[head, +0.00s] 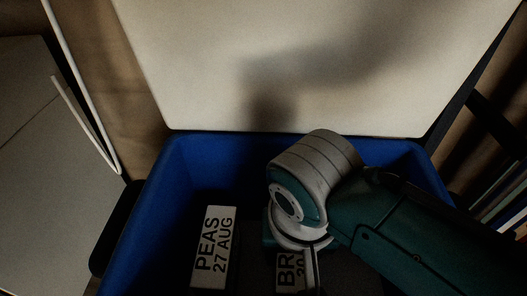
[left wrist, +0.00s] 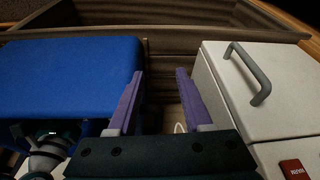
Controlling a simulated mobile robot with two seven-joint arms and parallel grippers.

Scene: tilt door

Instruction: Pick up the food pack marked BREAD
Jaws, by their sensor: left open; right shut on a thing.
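The pack marked "BR… 30" (head: 288,274), its label partly covered, is in the blue bin (head: 152,232) at the bottom middle of the head view. I take it for the BREAD pack. My right gripper (head: 312,268) reaches down into the bin from the right and is shut on this pack. The wrist hides most of the jaws and the rest of the label. A second pack, marked PEAS 27 AUG (head: 213,245), stands to the left, apart from the gripper. My left gripper (left wrist: 158,98) is open and empty in the left wrist view.
A large pale tilted panel (head: 300,70) stands behind the bin's far rim. A grey-white unit (head: 50,150) is at the left. In the left wrist view, a blue surface (left wrist: 70,78) lies left of my left gripper, and a white unit with a grey handle (left wrist: 254,78) lies right.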

